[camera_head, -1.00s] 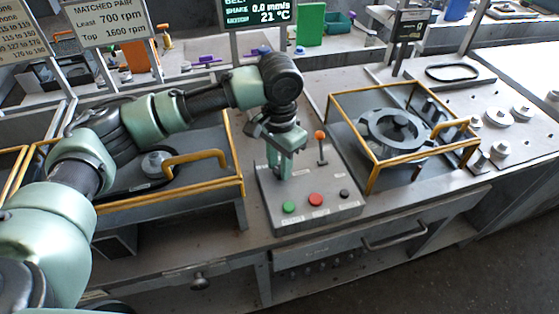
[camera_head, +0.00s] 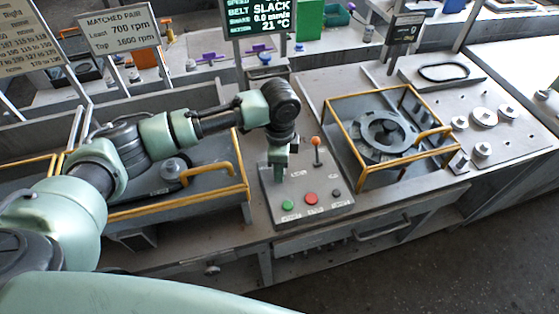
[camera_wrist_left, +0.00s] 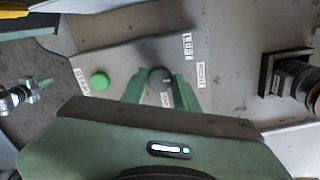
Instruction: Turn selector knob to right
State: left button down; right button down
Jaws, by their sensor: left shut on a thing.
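The selector knob (camera_wrist_left: 160,79) is a small dark round knob on the grey control panel (camera_wrist_left: 125,54). In the left wrist view it sits between the two green fingers of my left gripper (camera_wrist_left: 160,92), which is shut on it. A LEFT label (camera_wrist_left: 187,46) is on the panel close by.
A red button (camera_head: 311,199), a black button (camera_head: 336,193) and an orange-tipped lever (camera_head: 316,150) are on the same panel. Yellow-railed frames stand left and right, the right one around a grey housing (camera_head: 387,131). A display (camera_head: 258,18) reads BELT SLACK.

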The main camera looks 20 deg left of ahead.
pick_arm(q)
jog(key=shift+r+m+p, duration=0.1)
jog(key=shift+m+p, duration=0.35)
jog(key=shift+m, duration=0.35)
jog(key=c, duration=1.1)
grip_release()
jog(key=shift+o, duration=0.2)
notch_tip(320, 180, up, 8)
jog(key=shift+f+b, duration=0.1)
jog(key=shift+b, duration=0.85)
